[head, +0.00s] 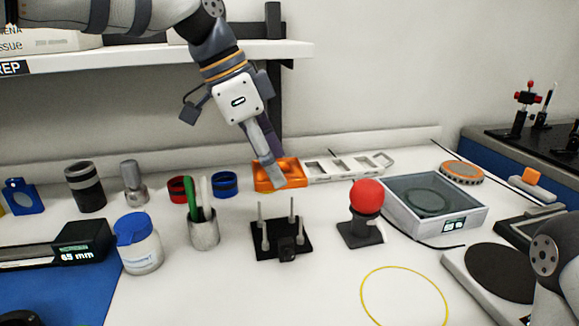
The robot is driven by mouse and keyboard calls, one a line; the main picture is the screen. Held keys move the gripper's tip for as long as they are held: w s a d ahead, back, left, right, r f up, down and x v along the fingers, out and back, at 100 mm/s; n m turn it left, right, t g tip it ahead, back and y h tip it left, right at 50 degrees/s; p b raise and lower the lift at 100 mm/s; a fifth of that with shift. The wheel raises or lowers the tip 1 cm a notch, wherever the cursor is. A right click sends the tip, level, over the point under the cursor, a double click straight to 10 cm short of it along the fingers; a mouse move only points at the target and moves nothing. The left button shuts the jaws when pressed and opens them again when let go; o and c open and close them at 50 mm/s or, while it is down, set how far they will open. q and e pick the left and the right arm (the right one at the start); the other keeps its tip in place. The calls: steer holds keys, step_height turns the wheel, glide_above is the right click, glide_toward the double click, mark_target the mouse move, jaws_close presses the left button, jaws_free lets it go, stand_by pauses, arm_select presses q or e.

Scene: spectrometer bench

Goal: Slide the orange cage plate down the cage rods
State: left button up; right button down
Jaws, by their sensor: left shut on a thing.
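The orange cage plate (264,184) is a square orange piece beyond the rods, near the back of the bench. My left gripper (274,178) reaches down from above and is shut on it, with the fingers covering part of it. Whether the plate touches the bench is unclear. Several upright metal cage rods (265,239) stand on a black base plate (266,254), nearer to me and roughly below the gripper in the picture. Nothing orange is on the rods. My right gripper is out of view.
A white slotted rack (345,167) lies right of the orange plate. A red ball on a stand (367,197) stands right of the rods, and a pen cup (203,234) stands left. A clear-lidded box (435,202) is farther right. A yellow ring (362,291) lies in front.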

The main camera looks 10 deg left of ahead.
arm_select(q)
steer(key=shift+s, duration=0.15)
steer(key=shift+f, duration=2.35)
steer(key=shift+f, duration=0.15)
steer(key=shift+f, duration=0.45)
steer(key=shift+r, duration=0.45)
steer(key=shift+f, duration=0.35)
steer(key=shift+r, duration=0.35)
steer(key=shift+d+f, duration=0.1)
steer(key=shift+f, duration=0.1)
